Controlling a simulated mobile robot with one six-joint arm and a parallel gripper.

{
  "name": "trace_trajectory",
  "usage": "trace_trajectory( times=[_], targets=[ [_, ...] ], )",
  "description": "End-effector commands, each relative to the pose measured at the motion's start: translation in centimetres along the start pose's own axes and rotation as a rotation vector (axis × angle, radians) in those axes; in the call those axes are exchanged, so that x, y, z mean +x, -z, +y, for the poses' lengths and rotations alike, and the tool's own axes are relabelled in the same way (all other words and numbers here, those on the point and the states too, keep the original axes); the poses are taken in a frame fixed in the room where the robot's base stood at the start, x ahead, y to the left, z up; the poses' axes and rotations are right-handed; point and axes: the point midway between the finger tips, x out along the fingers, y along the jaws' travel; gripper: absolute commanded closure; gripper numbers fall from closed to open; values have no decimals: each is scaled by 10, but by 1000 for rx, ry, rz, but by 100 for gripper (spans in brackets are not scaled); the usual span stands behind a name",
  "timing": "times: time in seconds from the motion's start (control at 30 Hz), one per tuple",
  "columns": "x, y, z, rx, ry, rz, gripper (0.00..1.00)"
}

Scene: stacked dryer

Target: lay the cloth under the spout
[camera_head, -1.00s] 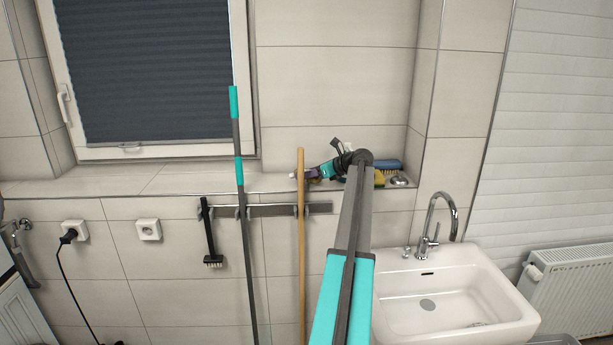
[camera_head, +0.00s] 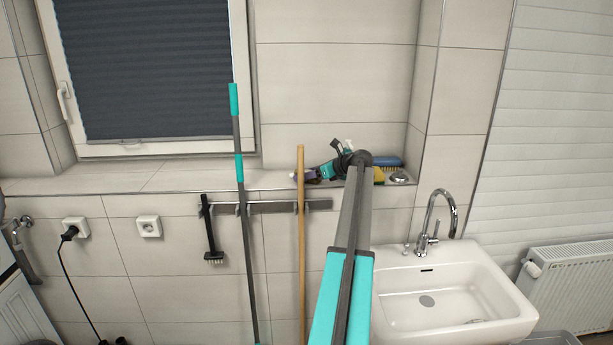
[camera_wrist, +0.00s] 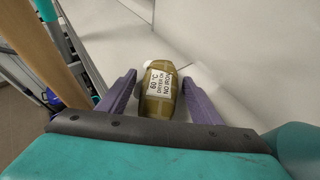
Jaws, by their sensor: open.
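My gripper (camera_head: 312,177) is over the tiled window ledge, its jaws open. In the wrist view its two purple fingers (camera_wrist: 160,98) stand either side of a rounded olive object (camera_wrist: 158,106) with a white label reading "60 °C" and a white end. I cannot tell if this is a bottle or a rolled cloth; its near end is hidden by my gripper. No cloth shows clearly elsewhere. The chrome spout (camera_head: 438,205) arches over the white sink (camera_head: 480,328) at the right; its basin looks empty.
A yellow sponge (camera_head: 379,176), a blue-backed brush (camera_head: 386,162) and a round metal item (camera_head: 399,179) lie on the ledge (camera_head: 160,182) right of my gripper. A wooden pole (camera_head: 301,250) and a teal-gripped pole (camera_head: 246,240) stand upright before the wall. A black brush (camera_head: 210,235) hangs from the rail.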

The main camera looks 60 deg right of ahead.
Motion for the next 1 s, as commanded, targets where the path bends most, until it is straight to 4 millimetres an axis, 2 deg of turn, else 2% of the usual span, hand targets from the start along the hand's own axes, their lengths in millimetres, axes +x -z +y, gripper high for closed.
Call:
trace_trajectory(
  times=[0.17,0.37,0.8,1.0],
  targets=[
    [-1,-2,0,0,0,0,41],
    [-17,-1,0,0,1,0,41],
    [-85,0,-1,0,3,-1,41],
    [-110,-1,0,1,1,0,41]
  ],
)
